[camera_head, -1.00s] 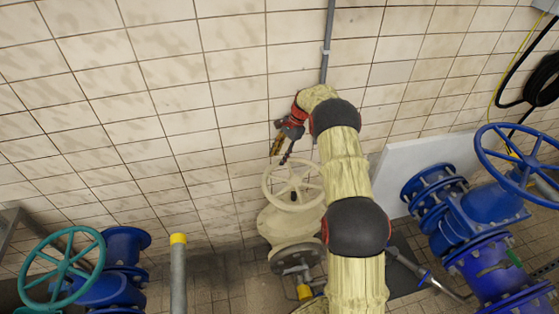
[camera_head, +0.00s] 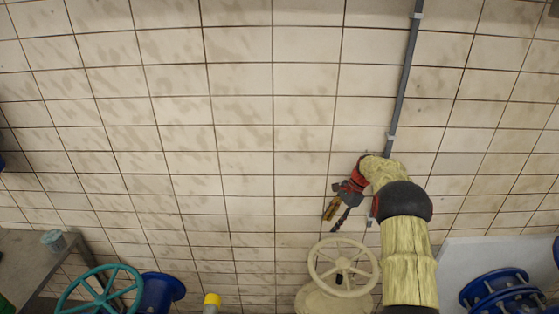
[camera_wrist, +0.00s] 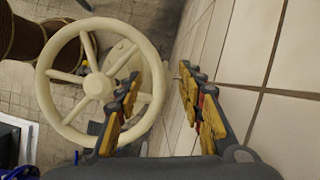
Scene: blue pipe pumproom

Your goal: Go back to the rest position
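My gripper (camera_head: 334,220) hangs at the end of my yellow-sleeved arm, above a cream handwheel (camera_head: 343,267) and close to the tiled wall. In the wrist view, the two fingers of my gripper (camera_wrist: 160,75) stand apart with nothing between them, so it is open. The cream handwheel (camera_wrist: 62,105) lies beyond the left finger there. The finger overlaps its rim in the picture, and I cannot tell whether they touch.
A tiled wall (camera_head: 240,150) with a grey vertical pipe (camera_head: 403,85) stands behind. A teal handwheel (camera_head: 98,295), a yellow-capped post (camera_head: 212,301) and a grey table (camera_head: 30,262) are at lower left. Blue flanged piping (camera_head: 495,290) and a white panel (camera_head: 470,255) are at lower right.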

